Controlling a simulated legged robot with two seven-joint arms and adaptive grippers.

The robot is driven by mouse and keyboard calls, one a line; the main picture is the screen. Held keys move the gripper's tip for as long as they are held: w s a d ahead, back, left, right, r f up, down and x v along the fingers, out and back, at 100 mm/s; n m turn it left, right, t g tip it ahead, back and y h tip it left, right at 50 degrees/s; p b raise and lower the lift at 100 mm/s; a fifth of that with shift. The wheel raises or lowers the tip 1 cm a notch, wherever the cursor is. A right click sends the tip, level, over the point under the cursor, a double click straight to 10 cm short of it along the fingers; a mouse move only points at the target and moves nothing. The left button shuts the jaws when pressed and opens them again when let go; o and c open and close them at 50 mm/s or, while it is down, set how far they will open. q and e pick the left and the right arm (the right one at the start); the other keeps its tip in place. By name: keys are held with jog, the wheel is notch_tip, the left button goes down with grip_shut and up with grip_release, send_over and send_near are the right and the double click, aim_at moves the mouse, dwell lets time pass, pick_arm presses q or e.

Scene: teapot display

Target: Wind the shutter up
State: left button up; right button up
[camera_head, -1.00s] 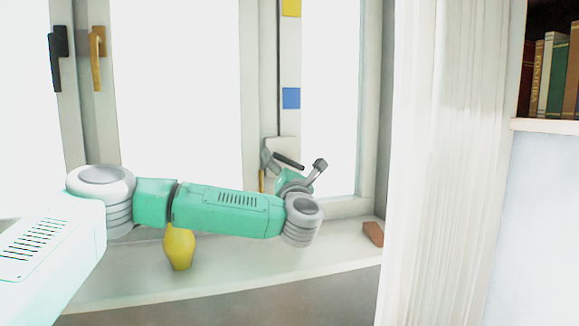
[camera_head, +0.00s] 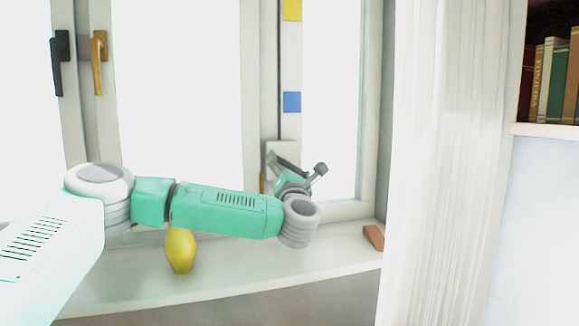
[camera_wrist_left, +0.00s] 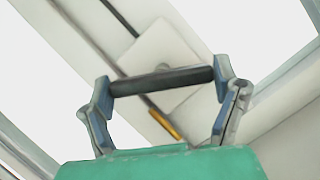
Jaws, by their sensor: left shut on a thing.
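The shutter winder is a pale square box (camera_head: 279,148) on the window frame, below a dark strap or cord. It also shows in the left wrist view as a white plate (camera_wrist_left: 172,48). A dark crank handle (camera_wrist_left: 160,81) stands out in front of it. My left gripper (camera_head: 296,167) is at the winder, and in the left wrist view its two fingers (camera_wrist_left: 162,82) are shut on the ends of the handle. The crank's arm behind the handle is mostly hidden. The shutter itself cannot be made out. My right gripper is not in view.
A yellow vase (camera_head: 180,250) stands on the sill (camera_head: 225,280) below my left arm. A reddish-brown block (camera_head: 373,237) lies at the sill's right end. A white curtain (camera_head: 445,160) hangs at the right, near a bookshelf (camera_head: 545,130). Yellow and blue squares (camera_head: 292,102) mark the window frame.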

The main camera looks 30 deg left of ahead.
pick_arm(q)
jog(key=shift+r+m+h+p, duration=0.15)
jog(key=shift+m+h+p, duration=0.45)
jog(key=shift+m, duration=0.4)
jog(key=m+h+p, duration=0.1)
jog(key=m+p, duration=0.2)
jog(key=m+h+p, duration=0.1)
jog(key=m+p, duration=0.3)
jog(key=m+g+h+p, duration=0.1)
jog(key=m+p, duration=0.2)
jog(key=p, duration=0.1)
jog(key=shift+d+r+h, duration=0.1)
jog(key=shift+h, duration=0.2)
jog(key=m+g+p, duration=0.1)
jog(key=m+p, duration=0.3)
jog(key=p, duration=0.2)
jog(key=m+g+p, duration=0.2)
jog(key=m+p, duration=0.2)
jog(key=p, duration=0.2)
jog(key=shift+s+f+g+p, duration=0.1)
jog(key=shift+f+g+p, duration=0.1)
jog(key=shift+g+p, duration=0.15)
jog(key=shift+f+m+g+p, duration=0.3)
jog(key=shift+m+g+p, duration=0.25)
jog(key=shift+m+p, duration=0.6)
